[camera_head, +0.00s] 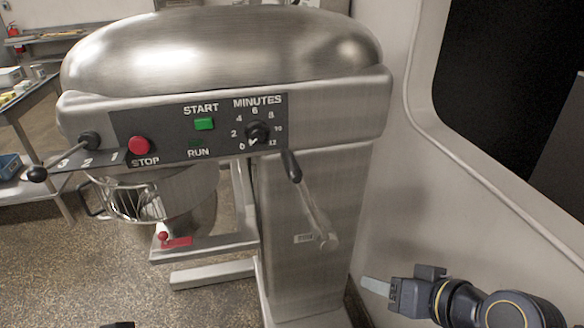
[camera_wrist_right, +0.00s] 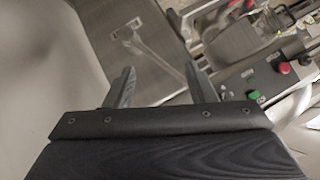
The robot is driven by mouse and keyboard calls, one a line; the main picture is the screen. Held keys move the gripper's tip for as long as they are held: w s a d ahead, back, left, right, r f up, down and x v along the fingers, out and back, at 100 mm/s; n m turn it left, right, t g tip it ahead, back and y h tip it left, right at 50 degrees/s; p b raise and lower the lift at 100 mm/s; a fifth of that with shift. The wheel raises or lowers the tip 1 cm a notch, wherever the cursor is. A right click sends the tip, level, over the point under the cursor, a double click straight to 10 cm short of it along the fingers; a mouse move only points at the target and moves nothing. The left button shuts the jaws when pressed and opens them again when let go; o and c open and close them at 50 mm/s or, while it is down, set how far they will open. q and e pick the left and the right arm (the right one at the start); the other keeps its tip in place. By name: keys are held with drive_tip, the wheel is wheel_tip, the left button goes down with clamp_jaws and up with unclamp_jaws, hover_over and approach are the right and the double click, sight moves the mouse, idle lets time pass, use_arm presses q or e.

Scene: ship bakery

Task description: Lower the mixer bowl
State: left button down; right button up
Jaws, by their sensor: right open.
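The mixer (camera_head: 225,55) fills the middle of the head view, with its steel bowl (camera_head: 185,190) below the head at left, partly behind a wire guard (camera_head: 135,200). A crank lever (camera_head: 312,200) with a black grip (camera_head: 291,166) slants across the column; its lower end meets the column at a pivot. My right gripper (camera_head: 376,287) is low, right of the column, apart from the lever. In the right wrist view its two fingers (camera_wrist_right: 160,70) are spread and empty, with the lever (camera_wrist_right: 150,50) beyond them. A dark piece (camera_head: 118,324) at the bottom edge may be my left gripper.
The front panel has a green start button (camera_head: 204,124), a red stop button (camera_head: 139,146), and a timer knob (camera_head: 257,132). A speed lever (camera_head: 38,174) sticks out left. A wall (camera_head: 400,200) with a dark window stands close at right. Floor is open at lower left.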

sight(293, 171)
drive_tip(key=w+a+r+t, duration=0.2)
drive_tip(key=w+a, duration=0.2)
drive_tip(key=w+a+r+n+t, duration=0.1)
drive_tip(key=w+a+r+t, duration=0.2)
drive_tip(key=w+a, duration=0.2)
drive_tip(key=w+a+r+t+h, duration=0.1)
drive_tip(key=w+a+r+t, duration=0.1)
drive_tip(key=w+a, duration=0.3)
drive_tip(key=shift+w+r+n+t+b, duration=0.2)
drive_tip(key=shift+r+n+t+b, duration=0.15)
drive_tip(key=shift+t, duration=0.35)
drive_tip(key=shift+w+a+r, duration=0.1)
drive_tip(key=shift+w, duration=0.1)
drive_tip(key=x, duration=0.7)
drive_tip(key=shift+w+p, duration=0.25)
drive_tip(key=shift+p, duration=0.15)
